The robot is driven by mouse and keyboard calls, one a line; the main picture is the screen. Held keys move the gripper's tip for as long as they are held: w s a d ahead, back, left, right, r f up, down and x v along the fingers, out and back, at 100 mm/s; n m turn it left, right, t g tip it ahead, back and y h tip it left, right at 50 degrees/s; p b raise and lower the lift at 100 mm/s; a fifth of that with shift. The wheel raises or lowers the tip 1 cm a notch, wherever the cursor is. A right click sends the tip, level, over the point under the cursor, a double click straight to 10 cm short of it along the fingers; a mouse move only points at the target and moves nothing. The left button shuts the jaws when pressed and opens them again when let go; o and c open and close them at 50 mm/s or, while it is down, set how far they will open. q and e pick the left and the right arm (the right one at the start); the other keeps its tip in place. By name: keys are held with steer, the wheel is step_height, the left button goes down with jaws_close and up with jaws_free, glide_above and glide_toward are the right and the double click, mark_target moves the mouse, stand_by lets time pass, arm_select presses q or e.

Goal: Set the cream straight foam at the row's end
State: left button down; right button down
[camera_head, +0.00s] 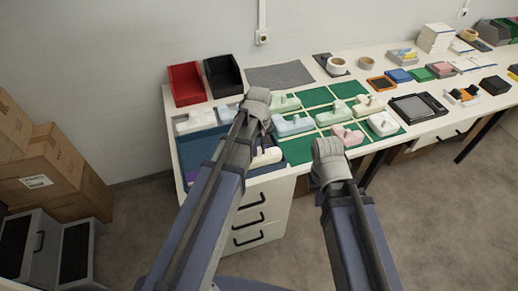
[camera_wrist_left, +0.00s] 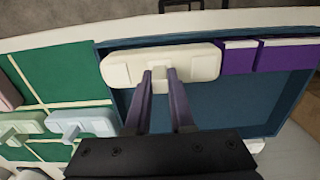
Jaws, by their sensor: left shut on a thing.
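The cream straight foam (camera_wrist_left: 118,68) is a long rounded bar with a small knob. My left gripper (camera_wrist_left: 160,78) is shut on its knob, over the blue tray (camera_wrist_left: 225,105); I cannot tell whether the bar touches the tray. In the head view the foam (camera_head: 268,157) shows beside my left arm, which hides part of it and the fingers. The green board (camera_head: 318,97) with pale grid lines lies right of the tray, bearing foams in rows. My right gripper (camera_head: 330,160) is at the board's front edge; its fingers are hidden.
Two purple pieces (camera_wrist_left: 238,57) lie in the tray by the cream foam. The board holds a pale blue foam (camera_head: 292,125), a pink foam (camera_head: 347,135) and a white foam (camera_head: 382,124), among others. Some green cells are bare. Red (camera_head: 186,84) and black bins (camera_head: 222,76) stand behind.

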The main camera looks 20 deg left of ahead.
arm_select(q)
steer(key=shift+f+b, duration=1.35)
steer(key=shift+f, duration=0.15)
steer(key=c, duration=0.7)
jaws_free()
steer(key=shift+r, duration=0.1)
steer(key=shift+r, duration=0.1)
step_height(320, 180, up, 8)
steer(key=p, duration=0.8)
steer(key=shift+f, duration=0.2)
steer(key=s+d+m+y, duration=0.1)
steer(key=s+d+m, duration=0.9)
steer(key=s, duration=0.4)
steer(key=shift+s+d+m, duration=0.2)
steer(key=shift+d+m, duration=0.05)
steer(key=shift+m, duration=0.05)
